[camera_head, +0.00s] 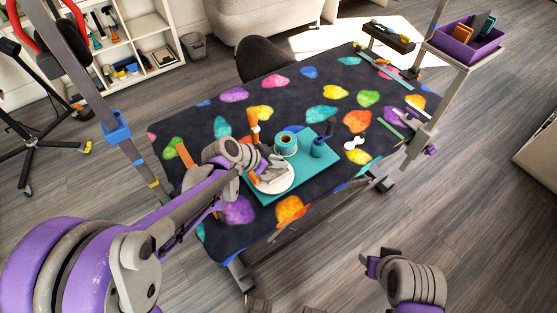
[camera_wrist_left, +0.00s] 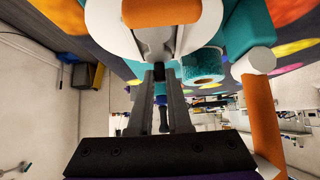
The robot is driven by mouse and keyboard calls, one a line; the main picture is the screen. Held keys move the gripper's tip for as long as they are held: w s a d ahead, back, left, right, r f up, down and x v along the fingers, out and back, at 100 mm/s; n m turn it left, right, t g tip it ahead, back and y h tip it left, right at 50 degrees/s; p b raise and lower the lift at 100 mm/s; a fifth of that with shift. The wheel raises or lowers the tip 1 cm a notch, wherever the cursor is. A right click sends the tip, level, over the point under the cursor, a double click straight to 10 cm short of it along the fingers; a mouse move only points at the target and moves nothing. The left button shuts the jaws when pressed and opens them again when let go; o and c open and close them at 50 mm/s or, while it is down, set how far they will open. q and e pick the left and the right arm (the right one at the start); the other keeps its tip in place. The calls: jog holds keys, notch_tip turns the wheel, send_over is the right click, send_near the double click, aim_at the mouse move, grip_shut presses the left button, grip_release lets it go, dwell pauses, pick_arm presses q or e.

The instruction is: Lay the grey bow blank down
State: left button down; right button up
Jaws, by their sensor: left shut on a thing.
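My left gripper (camera_head: 265,165) is over the near left part of the teal tray (camera_head: 262,195), close to a round white dish (camera_head: 275,183). In the left wrist view its two fingers (camera_wrist_left: 160,75) are close together, shut on a small grey piece, the grey bow blank (camera_wrist_left: 154,42). The blank is just in front of the white dish (camera_wrist_left: 100,20) and an orange bar (camera_wrist_left: 160,12). Whether the blank touches the dish I cannot tell. In the head view the blank is too small to make out. My right gripper (camera_head: 370,264) is low at right, away from the table; its jaw opening is unclear.
A teal roll (camera_head: 286,143) and a blue bottle (camera_head: 319,147) stand on the tray. An orange-handled tool with a white part (camera_head: 254,121) rises behind my left gripper. A white bone-shaped thing (camera_head: 353,143) lies right of the tray. The dark, colour-spotted tabletop (camera_head: 300,100) is mostly clear behind.

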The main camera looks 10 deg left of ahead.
pick_arm(q)
jog(key=shift+f, duration=0.25)
dwell(0.4)
jog(key=c, duration=0.8)
grip_release()
jog(key=p+v, duration=0.1)
jog(key=v, duration=1)
jog(key=shift+f, duration=0.1)
jog(key=shift+s, duration=0.1)
jog(key=s+a+n+y+p, duration=0.1)
jog(key=s+n+y+p, duration=0.1)
jog(key=s, duration=0.3)
jog(key=s+a+r+n+y+p, duration=0.1)
jog(key=s+n+y+p, duration=0.1)
jog(key=s+n, duration=0.2)
jog(key=s+r+n+g+y+p, duration=0.1)
jog(key=s+n+y+p, duration=0.1)
jog(key=s, duration=0.6)
jog(key=shift+a+r+n, duration=0.15)
jog(key=shift+a+n, duration=0.25)
jog(key=shift+n, duration=0.1)
